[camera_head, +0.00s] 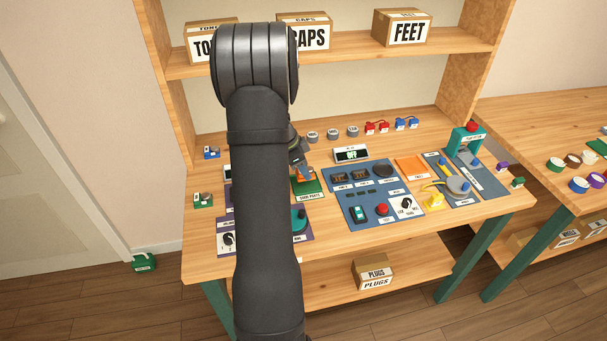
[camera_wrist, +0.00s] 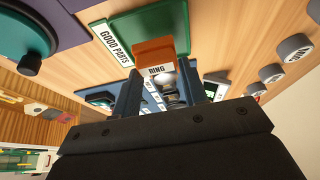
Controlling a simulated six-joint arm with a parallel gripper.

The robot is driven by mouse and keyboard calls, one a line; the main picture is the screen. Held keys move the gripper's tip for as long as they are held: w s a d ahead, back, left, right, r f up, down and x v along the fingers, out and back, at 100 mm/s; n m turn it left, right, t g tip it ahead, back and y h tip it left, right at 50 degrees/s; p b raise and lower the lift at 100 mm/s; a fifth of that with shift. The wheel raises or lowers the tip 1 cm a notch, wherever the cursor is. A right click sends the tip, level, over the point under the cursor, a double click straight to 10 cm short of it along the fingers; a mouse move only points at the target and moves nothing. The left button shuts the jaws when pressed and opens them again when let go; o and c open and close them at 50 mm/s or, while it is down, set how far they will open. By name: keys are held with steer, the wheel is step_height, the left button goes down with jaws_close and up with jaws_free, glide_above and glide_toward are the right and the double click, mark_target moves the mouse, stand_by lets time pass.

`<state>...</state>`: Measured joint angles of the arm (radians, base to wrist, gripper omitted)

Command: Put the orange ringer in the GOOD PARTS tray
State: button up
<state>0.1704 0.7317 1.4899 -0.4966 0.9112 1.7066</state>
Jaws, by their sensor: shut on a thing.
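The orange ringer (camera_wrist: 155,48), with a white label reading RING, sits between the two fingers of my gripper (camera_wrist: 163,78) in the wrist view. My gripper is shut on it. The green GOOD PARTS tray (camera_wrist: 117,24) lies just beyond and behind the ringer in that view. In the head view my gripper (camera_head: 302,162) points down over the tray (camera_head: 309,190), and the orange ringer (camera_head: 305,174) shows just under the fingers. I cannot tell whether the ringer touches the tray floor. My arm hides part of the bench to the left of the tray.
A blue panel (camera_head: 340,199) with a phone tester stands right of the tray. A purple panel (camera_head: 303,236) with a teal dial lies in front of it. A small display (camera_head: 351,154) and several round grey parts (camera_head: 333,134) stand behind.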

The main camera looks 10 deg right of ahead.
steer(key=shift+f, duration=1.45)
steer(key=shift+f, duration=0.1)
steer(key=o, duration=1.1)
steer(key=v, duration=1.2)
